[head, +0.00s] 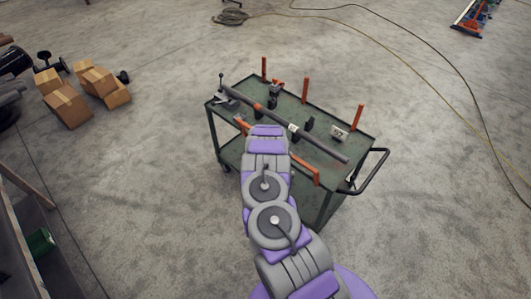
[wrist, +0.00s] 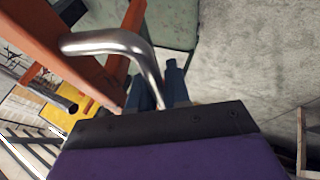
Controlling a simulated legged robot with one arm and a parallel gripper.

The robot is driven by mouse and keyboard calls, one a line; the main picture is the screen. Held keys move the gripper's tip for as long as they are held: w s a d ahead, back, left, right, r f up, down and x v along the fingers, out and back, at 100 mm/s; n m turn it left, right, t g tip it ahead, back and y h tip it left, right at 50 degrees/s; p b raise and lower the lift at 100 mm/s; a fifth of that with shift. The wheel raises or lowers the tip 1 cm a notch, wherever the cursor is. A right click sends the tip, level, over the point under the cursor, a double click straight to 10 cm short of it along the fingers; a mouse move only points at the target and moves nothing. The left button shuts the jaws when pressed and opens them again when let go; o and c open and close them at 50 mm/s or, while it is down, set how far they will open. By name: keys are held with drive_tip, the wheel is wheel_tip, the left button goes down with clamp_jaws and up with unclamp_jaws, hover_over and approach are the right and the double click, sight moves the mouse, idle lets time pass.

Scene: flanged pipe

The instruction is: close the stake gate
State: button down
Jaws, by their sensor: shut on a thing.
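The stake gate (head: 303,167) is an orange bar along the near long side of the green cart; my arm covers its middle in the head view. In the wrist view, orange gate parts (wrist: 75,50) fill the upper left. A bent silver handle (wrist: 108,42) stands out beside them. My gripper (wrist: 160,82) has its blue fingers on either side of the handle's lower end and is shut on it. The gripper itself is hidden behind my arm in the head view.
The green cart (head: 233,156) carries a long dark pipe (head: 318,143), black supports and several upright orange stakes (head: 305,90). A black push handle (head: 376,172) sticks out at right. Cardboard boxes (head: 66,104) lie at left. A cable (head: 430,52) crosses the floor beyond. Floor around the cart is clear.

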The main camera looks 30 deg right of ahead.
drive_tip(key=shift+d, duration=0.25)
drive_tip(key=shift+w+d+r+m+g+y+b, duration=0.15)
drive_tip(key=shift+d+r+g+y+b, duration=0.1)
drive_tip(key=shift+d+y, duration=0.25)
drive_tip(key=shift+w+d+r+m+g+y+b, duration=0.1)
drive_tip(key=shift+w+d+r+g+y+b, duration=0.1)
drive_tip(key=shift+d+y, duration=0.3)
drive_tip(key=shift+w+d+r+m+g+y+b, duration=0.15)
drive_tip(key=shift+d+r+y+b, duration=0.1)
drive_tip(key=shift+d+y, duration=0.25)
drive_tip(key=c, duration=1.2)
unclamp_jaws()
drive_tip(key=shift+w+d, duration=0.1)
drive_tip(key=shift+d, duration=0.05)
drive_tip(key=shift+c, duration=0.2)
drive_tip(key=shift+o, duration=0.3)
drive_tip(key=shift+d+r, duration=0.1)
drive_tip(key=shift+d, duration=0.05)
drive_tip(key=shift+a+r, duration=0.1)
drive_tip(key=shift+a, duration=0.1)
drive_tip(key=v, duration=1.7)
